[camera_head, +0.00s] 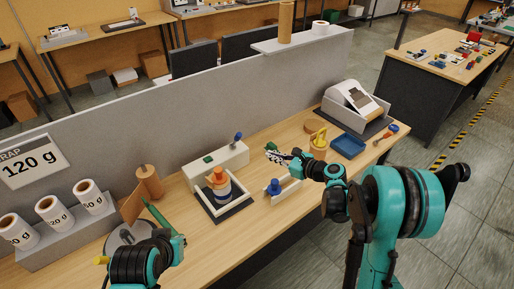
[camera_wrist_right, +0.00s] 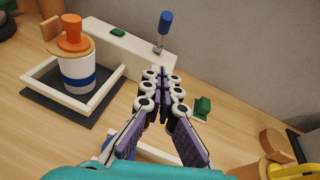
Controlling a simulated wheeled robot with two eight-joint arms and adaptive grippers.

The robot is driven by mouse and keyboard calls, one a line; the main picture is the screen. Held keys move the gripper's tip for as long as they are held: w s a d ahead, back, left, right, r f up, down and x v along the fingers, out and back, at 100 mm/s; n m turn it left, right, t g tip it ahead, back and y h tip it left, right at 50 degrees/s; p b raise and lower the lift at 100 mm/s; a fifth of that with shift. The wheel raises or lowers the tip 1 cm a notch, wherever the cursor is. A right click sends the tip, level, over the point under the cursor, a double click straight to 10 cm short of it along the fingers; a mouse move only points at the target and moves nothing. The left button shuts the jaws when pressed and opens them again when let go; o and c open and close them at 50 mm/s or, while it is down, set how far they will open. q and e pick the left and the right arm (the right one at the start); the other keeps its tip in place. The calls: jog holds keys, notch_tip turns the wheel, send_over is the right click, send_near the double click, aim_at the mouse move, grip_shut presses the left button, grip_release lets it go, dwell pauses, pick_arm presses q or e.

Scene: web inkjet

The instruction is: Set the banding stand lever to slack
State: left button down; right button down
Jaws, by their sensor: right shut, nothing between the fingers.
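The banding stand (camera_head: 222,163) is a long cream box on the bench with a green button on top. Its lever (camera_head: 237,137), a short metal stem with a blue grip, rises near the right end and also shows in the right wrist view (camera_wrist_right: 164,28). My right gripper (camera_head: 270,153) is shut and empty, pointing at the stand. In the right wrist view its fingertips (camera_wrist_right: 161,76) appear just below the lever, apart from it.
A cup with an orange top and blue band (camera_head: 219,182) stands in a white frame before the stand. A blue knob (camera_head: 273,186) sits on a low white block nearby. A blue tray (camera_head: 347,145) and yellow pot (camera_head: 318,143) lie right. A grey partition (camera_head: 130,115) runs behind.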

jog(key=w+a+b, duration=0.2)
jog(key=w+a, duration=0.6)
jog(key=a, duration=0.1)
jog(key=shift+w+f+b, duration=0.3)
jog(key=shift+w+b, duration=0.05)
jog(key=shift+a+r, duration=0.1)
jog(key=shift+r, duration=0.05)
jog(key=w+a+r+g+h+p, duration=0.3)
jog(key=w+a+g+p, duration=0.3)
jog(key=w+p, duration=0.4)
jog(key=h+p, duration=0.1)
jog(key=p, duration=0.2)
jog(key=shift+a+r+m+h, duration=0.3)
jog(key=shift+r+m+h, duration=0.1)
jog(key=shift+a, duration=0.1)
dwell(0.5)
